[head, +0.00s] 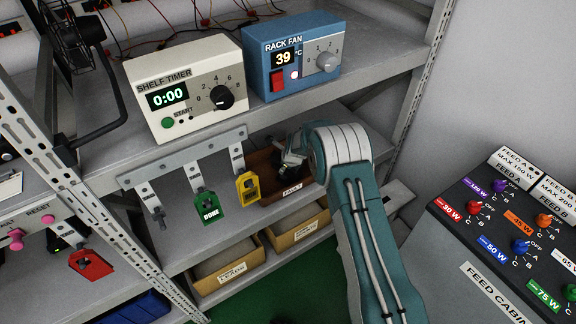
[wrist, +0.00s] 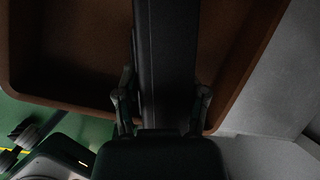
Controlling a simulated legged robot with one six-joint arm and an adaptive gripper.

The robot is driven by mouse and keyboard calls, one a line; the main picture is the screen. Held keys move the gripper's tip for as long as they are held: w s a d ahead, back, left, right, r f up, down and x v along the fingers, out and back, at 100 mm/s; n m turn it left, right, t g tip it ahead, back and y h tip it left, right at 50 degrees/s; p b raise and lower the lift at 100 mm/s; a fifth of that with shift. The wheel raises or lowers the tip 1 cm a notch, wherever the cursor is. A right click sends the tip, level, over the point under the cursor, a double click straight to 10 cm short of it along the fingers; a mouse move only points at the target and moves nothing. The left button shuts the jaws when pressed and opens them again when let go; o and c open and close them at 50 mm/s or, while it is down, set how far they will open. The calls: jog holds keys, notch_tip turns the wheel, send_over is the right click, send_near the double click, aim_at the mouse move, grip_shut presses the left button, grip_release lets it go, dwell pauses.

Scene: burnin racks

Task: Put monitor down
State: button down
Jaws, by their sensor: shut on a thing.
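My gripper (head: 291,158) is low over a brown bin (head: 262,172) on the lower shelf, partly hidden behind my own wrist in the head view. In the wrist view my gripper (wrist: 162,103) has a finger on each side of a long black thing, which I take to be the monitor (wrist: 166,55), and is shut on it. The brown bin (wrist: 65,52) lies beyond it, its floor and walls around the black thing. I cannot tell whether the monitor touches the bin floor. In the head view the monitor is mostly hidden.
A shelf timer (head: 185,85) reading 0:00 and a blue rack fan box (head: 296,60) stand on the shelf above. A green DONE tag (head: 209,207) and a yellow tag (head: 247,187) hang left of the bin. Cardboard trays (head: 225,268) sit below. A feed cabinet (head: 490,285) stands at right.

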jog(key=shift+a+f, duration=0.1)
jog(key=shift+a, duration=0.1)
jog(key=shift+c, duration=1.8)
grip_release()
jog(key=shift+s+a+f, duration=0.1)
jog(key=shift+a, duration=0.25)
jog(key=shift+o, duration=1.1)
jog(key=shift+a, duration=0.55)
jog(key=shift+d+r, duration=0.25)
jog(key=shift+d, duration=0.45)
jog(key=v, duration=0.3)
jog(key=a+v, duration=0.1)
jog(key=v, duration=0.1)
jog(key=shift+s+d+r, duration=0.1)
jog(key=shift+s+r, duration=0.05)
jog(key=shift+r, duration=0.25)
jog(key=shift+s+d+r, duration=0.25)
jog(key=shift+d+r, duration=0.25)
jog(key=shift+r, duration=0.1)
